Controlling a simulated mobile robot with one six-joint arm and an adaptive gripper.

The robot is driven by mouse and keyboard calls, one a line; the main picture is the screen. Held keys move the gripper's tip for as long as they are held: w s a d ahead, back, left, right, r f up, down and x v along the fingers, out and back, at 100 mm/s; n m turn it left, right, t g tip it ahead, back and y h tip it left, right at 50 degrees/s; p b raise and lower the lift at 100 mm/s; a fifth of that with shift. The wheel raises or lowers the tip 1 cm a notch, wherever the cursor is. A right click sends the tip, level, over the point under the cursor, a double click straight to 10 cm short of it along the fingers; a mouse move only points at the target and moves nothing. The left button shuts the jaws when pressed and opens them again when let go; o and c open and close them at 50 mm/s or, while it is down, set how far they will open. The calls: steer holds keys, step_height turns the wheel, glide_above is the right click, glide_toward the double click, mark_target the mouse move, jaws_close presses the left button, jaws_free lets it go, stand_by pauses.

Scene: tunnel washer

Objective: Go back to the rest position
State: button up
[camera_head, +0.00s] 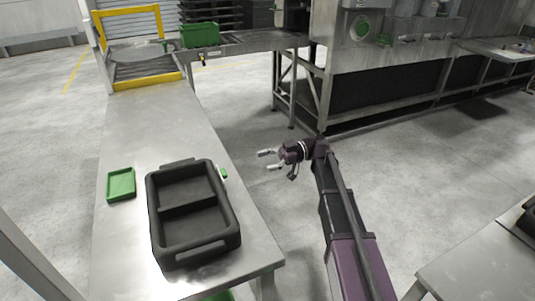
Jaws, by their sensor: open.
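My gripper (268,160) is at the end of my purple and black arm, which reaches forward from the lower right. Its two fingers point left and stand apart, with nothing visible between them. It is over the open floor, just right of the long metal table (150,128) and apart from it.
On the table stand a black two-compartment crate (234,236), a green tray (121,184) and a small green and white item (224,173). A yellow frame (146,85) and a green bin (200,35) are at the back. A steel washer (395,55) stands right. Another table (470,265) is lower right.

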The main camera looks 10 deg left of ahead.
steer(key=s+d+f+m+t+h+p, duration=0.65)
steer(key=d+m, duration=0.35)
steer(key=m, duration=0.4)
steer(key=s+d+f+m+t+h+p, duration=0.1)
steer(key=d+m+h, duration=0.3)
steer(key=d, duration=0.4)
steer(key=s+d+m+t+h+p, duration=0.1)
steer(key=s+d+m+h, duration=0.3)
steer(key=d, duration=0.4)
steer(key=shift+s+d+f+m+t+h+p, duration=0.15)
steer(key=shift+f+m+t+h+p, duration=0.25)
steer(key=shift+m+p, duration=0.6)
